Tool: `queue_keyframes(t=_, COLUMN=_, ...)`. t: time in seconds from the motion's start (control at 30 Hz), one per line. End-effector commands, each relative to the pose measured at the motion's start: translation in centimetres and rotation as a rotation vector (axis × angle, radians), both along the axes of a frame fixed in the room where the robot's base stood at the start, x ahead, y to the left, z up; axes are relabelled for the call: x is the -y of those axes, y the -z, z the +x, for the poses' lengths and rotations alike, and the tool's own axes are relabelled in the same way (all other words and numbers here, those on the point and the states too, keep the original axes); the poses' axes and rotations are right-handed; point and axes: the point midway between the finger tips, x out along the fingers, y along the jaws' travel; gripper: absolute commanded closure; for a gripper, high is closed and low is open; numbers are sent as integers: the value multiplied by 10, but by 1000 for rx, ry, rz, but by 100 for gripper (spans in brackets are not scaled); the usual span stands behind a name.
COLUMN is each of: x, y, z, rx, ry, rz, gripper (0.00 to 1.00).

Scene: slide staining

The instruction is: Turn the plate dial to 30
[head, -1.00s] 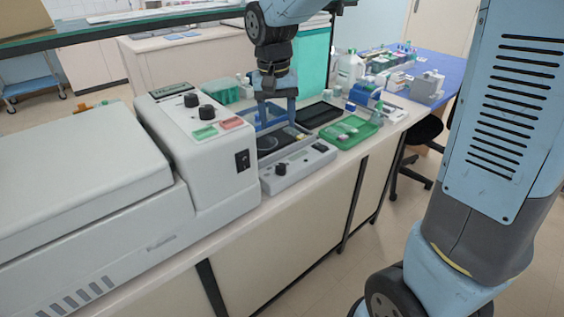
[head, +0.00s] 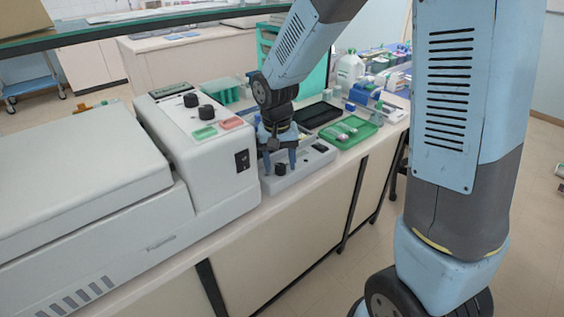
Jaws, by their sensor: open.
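The plate (head: 312,161) is a low grey unit on the bench, with a black dial (head: 280,170) on its front panel and a small dark display at the panel's right end. My gripper (head: 279,165) points down over the front of the plate, with its two blue fingers open. One finger is to the left of the dial and one to the right, and the dial shows between them. I cannot tell whether the fingers touch it. The dial's setting and the display's reading are too small to read.
A large pale machine (head: 190,150) with two black knobs, a green button and a red button stands close on the left. A green tray (head: 362,136) and a black tray (head: 318,115) lie to the right. A green rack (head: 222,92) and bottles stand behind.

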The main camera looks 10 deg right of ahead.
Motion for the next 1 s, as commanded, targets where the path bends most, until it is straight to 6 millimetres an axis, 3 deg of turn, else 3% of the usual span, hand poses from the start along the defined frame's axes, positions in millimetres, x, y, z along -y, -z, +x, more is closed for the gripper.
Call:
queue_keyframes(t=0.33, x=0, y=3, z=0, rx=0, ry=0, rz=0, gripper=42)
queue_keyframes(t=0.9, x=1, y=3, z=0, rx=0, ry=1, rz=0, gripper=96)
queue_keyframes(t=0.93, x=10, y=3, z=0, rx=0, ry=6, rz=-1, gripper=98)
queue_keyframes(t=1.0, x=5, y=3, z=0, rx=-1, ry=3, rz=-1, gripper=98)
